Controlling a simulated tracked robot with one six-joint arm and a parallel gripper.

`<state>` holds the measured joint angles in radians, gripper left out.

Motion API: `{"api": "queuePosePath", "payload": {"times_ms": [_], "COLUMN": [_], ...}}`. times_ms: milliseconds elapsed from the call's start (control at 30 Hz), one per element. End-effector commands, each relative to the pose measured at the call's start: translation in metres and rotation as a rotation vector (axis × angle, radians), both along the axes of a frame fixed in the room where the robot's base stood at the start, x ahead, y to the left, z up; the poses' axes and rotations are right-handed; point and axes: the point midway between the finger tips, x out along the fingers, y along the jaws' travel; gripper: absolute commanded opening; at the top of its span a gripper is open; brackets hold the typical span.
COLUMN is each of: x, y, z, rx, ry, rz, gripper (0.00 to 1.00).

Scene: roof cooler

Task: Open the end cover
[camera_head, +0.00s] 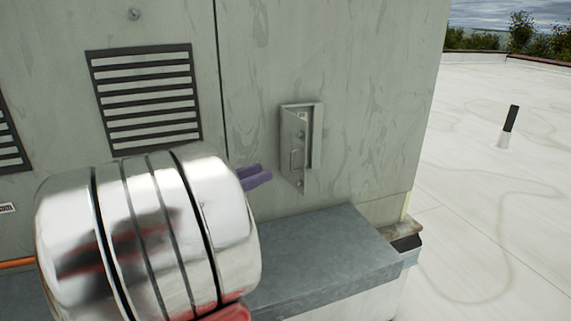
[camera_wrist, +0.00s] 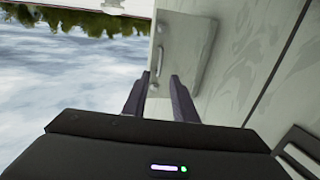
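The end cover (camera_head: 291,146) is a small grey metal panel with a bar handle (camera_head: 296,160), on the pale grey-green cabinet wall. In the head view it looks angled to its frame, as if ajar, but I cannot tell how far. In the wrist view the cover (camera_wrist: 207,47) and its handle (camera_wrist: 164,46) lie just beyond the fingertips. My gripper (camera_head: 257,176) is to the left of the cover, its two dark fingers partly hidden by my shiny arm link. In the wrist view my gripper (camera_wrist: 159,82) has its fingers apart with nothing held between them.
A grey metal ledge (camera_head: 320,257) runs below the cover along the wall. A slatted vent (camera_head: 146,96) is to the left. The white roof (camera_head: 500,200) to the right is open, with a short dark-topped post (camera_head: 510,122).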

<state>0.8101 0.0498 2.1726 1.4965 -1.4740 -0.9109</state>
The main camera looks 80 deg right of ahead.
Motion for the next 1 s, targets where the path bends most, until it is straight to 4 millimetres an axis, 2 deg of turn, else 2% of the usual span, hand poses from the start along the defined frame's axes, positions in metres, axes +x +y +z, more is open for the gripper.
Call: {"api": "queuePosePath", "payload": {"times_ms": [600,800,1000], "x": [-0.05,-0.059,-0.06], "y": [-0.06,-0.072,-0.073], "z": [0.0,0.0,0.0], "rx": [0.001,0.001,0.0], "ry": [0.001,0.001,0.0], "rz": [-0.002,0.0,0.0], "gripper": [0.25,0.25,0.25]}}
